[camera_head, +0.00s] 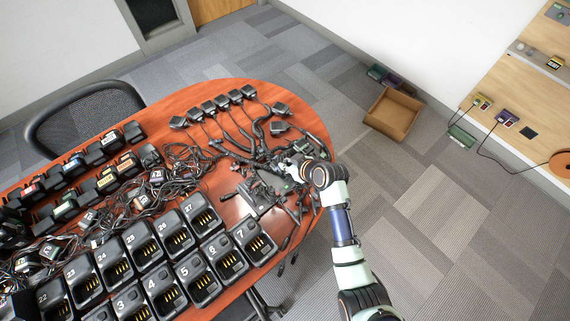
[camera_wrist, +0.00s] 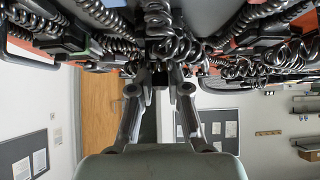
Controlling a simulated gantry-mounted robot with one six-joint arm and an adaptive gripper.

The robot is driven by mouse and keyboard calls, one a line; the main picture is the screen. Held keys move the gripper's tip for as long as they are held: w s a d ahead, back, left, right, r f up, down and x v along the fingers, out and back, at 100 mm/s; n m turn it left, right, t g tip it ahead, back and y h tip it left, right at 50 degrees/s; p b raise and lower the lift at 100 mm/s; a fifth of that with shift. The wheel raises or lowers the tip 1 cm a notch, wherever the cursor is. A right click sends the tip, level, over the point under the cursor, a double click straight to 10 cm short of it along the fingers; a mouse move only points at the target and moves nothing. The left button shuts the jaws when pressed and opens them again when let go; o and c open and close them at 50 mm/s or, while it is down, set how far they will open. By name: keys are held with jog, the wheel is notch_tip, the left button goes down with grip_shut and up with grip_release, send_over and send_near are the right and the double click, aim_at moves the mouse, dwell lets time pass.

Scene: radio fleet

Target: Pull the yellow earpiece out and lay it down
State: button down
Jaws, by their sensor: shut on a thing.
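My gripper (camera_head: 293,168) is at the right end of the table, low among black cords and earpieces. In the wrist view its two fingers (camera_wrist: 160,82) come together at the edge of a tangle of coiled black cords (camera_wrist: 172,45). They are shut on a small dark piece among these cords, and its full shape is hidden. I cannot make out any yellow on it. I cannot pick out the yellow earpiece in either view. A heap of black earpieces and cords (camera_head: 262,190) lies around and below my gripper.
The oval red-brown table (camera_head: 210,92) is crowded with numbered chargers (camera_head: 165,290), radios (camera_head: 105,145) and speaker microphones (camera_head: 222,102). A cardboard box (camera_head: 393,113) stands on the floor to the right. A black chair (camera_head: 85,115) is behind the table. Bare tabletop shows near its far edge.

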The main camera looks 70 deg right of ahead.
jog(key=shift+r+p, duration=1.2)
jog(key=shift+r, duration=0.15)
dwell(0.4)
notch_tip(320, 180, up, 3)
jog(key=p, duration=0.3)
jog(key=shift+r, duration=0.2)
dwell(0.4)
